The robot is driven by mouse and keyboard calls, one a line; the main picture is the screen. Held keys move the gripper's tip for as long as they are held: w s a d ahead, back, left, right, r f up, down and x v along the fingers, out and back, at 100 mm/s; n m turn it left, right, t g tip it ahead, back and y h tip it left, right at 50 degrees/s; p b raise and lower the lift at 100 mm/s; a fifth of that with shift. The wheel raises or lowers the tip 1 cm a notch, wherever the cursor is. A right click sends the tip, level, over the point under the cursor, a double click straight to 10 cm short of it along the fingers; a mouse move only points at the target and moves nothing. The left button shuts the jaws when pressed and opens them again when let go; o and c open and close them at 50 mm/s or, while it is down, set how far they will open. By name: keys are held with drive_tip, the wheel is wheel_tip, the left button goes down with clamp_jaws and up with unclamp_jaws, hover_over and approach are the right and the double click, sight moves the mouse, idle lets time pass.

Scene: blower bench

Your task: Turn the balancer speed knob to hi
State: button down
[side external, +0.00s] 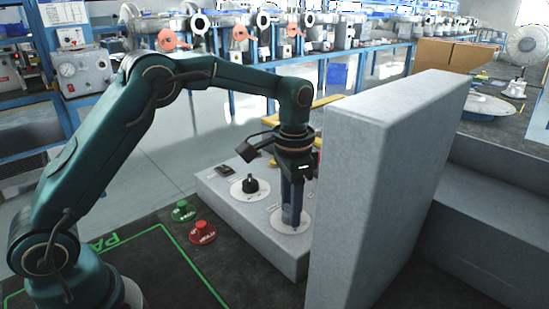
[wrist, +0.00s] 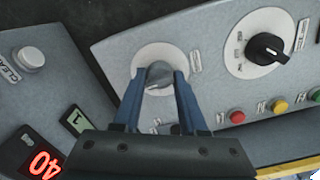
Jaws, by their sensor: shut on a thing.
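A control panel (side external: 240,215) holds two round white dials with knobs. In the wrist view, my gripper (wrist: 160,76) has its two blue fingers closed on a grey knob (wrist: 158,72) at the middle of one white dial (wrist: 163,52). In the side view, my gripper (side external: 291,222) points straight down onto this dial (side external: 303,223), and its fingers hide the knob. A second, black knob (wrist: 266,47) stands free on the other dial, and it also shows in the side view (side external: 250,184). The labels are too small to read, so I cannot tell which knob is the balancer speed.
Red (wrist: 237,117), yellow (wrist: 279,105) and green buttons line the panel edge. A grey button (wrist: 31,58) and a red display reading 40 (wrist: 40,165) are at left. A tall grey block (side external: 385,180) stands close right of my gripper. Green (side external: 183,211) and red (side external: 202,232) buttons lie in front.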

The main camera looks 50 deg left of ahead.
drive_tip(key=m, duration=0.5)
drive_tip(key=shift+m, duration=0.3)
idle(0.4)
drive_tip(key=shift+c, duration=2.3)
unclamp_jaws()
drive_tip(key=shift+r, duration=2.6)
